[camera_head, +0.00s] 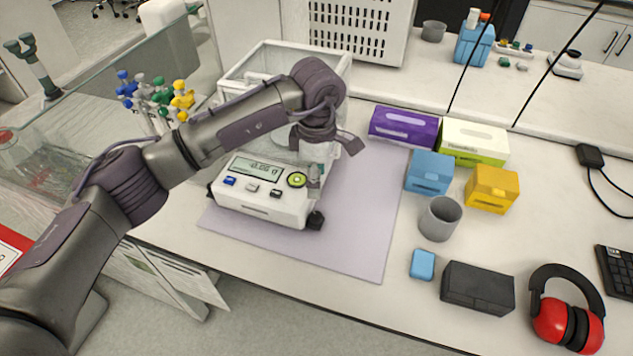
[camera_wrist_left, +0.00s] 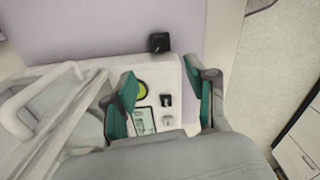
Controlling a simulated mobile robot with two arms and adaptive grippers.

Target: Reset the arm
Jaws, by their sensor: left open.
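My left arm comes in from the left in the head view and reaches over a white laboratory balance (camera_head: 262,203). Its wrist is above the right part of the balance. My left gripper (camera_wrist_left: 158,98) shows in the left wrist view with its two teal-padded fingers apart and nothing between them. The balance's front panel (camera_wrist_left: 165,88), with display and buttons, lies beyond the fingers. In the head view the gripper is mostly hidden by the wrist; whether it touches the balance cannot be told. My right gripper is not in view.
The balance stands on a lilac mat (camera_head: 372,225). To its right are a purple box (camera_head: 403,130), blue box (camera_head: 429,172), yellow box (camera_head: 492,188), grey cup (camera_head: 440,218), black case (camera_head: 477,287) and red earmuffs (camera_head: 568,325). A pipette stand (camera_head: 155,105) is at left.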

